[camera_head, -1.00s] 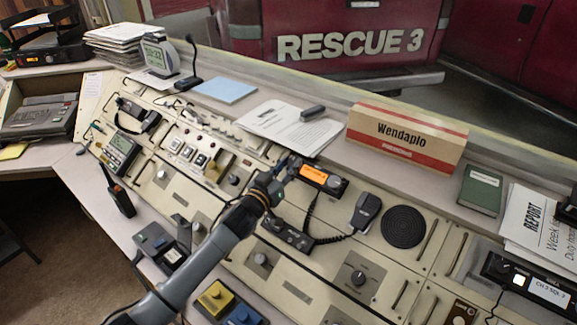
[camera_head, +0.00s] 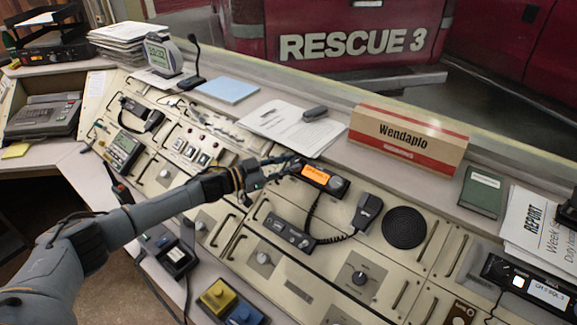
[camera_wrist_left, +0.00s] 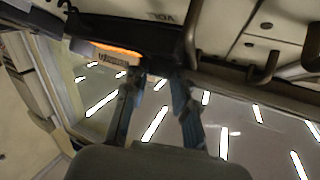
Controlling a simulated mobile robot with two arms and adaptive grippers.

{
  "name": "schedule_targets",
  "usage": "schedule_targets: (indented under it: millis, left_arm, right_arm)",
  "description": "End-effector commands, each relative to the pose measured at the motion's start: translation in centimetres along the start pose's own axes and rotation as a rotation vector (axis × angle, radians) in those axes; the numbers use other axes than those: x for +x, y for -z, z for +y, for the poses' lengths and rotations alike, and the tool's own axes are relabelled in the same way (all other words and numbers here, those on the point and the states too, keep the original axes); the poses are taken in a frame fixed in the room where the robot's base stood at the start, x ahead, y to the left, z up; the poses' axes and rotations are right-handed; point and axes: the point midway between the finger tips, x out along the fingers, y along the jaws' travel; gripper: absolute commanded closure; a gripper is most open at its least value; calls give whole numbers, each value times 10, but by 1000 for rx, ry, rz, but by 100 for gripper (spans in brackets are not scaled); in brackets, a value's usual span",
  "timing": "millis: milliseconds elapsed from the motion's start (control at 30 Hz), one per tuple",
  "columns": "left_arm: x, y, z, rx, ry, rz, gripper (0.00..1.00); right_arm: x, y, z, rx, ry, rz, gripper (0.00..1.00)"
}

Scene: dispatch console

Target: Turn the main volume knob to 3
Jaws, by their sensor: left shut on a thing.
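The radio (camera_head: 322,177) with an orange lit display sits on the sloped console; the display also shows in the wrist view (camera_wrist_left: 118,50). My left gripper (camera_head: 290,163) is at the radio's left end, its fingers close together and shut on what appears to be the main volume knob. The fingers hide the knob, so its pointer and setting cannot be read. In the wrist view the left gripper's fingertips (camera_wrist_left: 153,76) meet beside the display, below an upside-down "VOL" label (camera_wrist_left: 160,16). My right gripper is not in view.
A coiled-cord handset (camera_head: 367,211) and a round speaker grille (camera_head: 404,228) lie right of the radio. Papers (camera_head: 285,128) and a Wendaplo box (camera_head: 408,139) stand behind. Another dial knob (camera_head: 359,278) is on the lower panel. A desk microphone (camera_head: 195,62) stands at the back left.

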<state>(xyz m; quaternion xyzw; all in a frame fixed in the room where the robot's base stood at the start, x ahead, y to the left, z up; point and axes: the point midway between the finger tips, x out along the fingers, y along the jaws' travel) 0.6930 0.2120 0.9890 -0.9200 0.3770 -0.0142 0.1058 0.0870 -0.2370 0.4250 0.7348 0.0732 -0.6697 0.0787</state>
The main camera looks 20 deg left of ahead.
Motion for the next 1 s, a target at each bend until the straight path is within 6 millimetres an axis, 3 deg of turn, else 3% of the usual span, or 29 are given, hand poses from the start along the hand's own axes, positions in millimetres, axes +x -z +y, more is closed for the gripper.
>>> schedule_targets:
  millis: [400,933,967,1000]
  left_arm:
    - [1,1,-4,99,-150,-8,100]
    - [1,1,-4,108,-167,-9,100]
    - [1,1,-4,108,-167,-9,67]
    - [1,1,-4,108,-167,-9,59]
  right_arm:
    - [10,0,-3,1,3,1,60]
    - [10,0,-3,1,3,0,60]
    - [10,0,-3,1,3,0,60]
    - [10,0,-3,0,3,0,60]
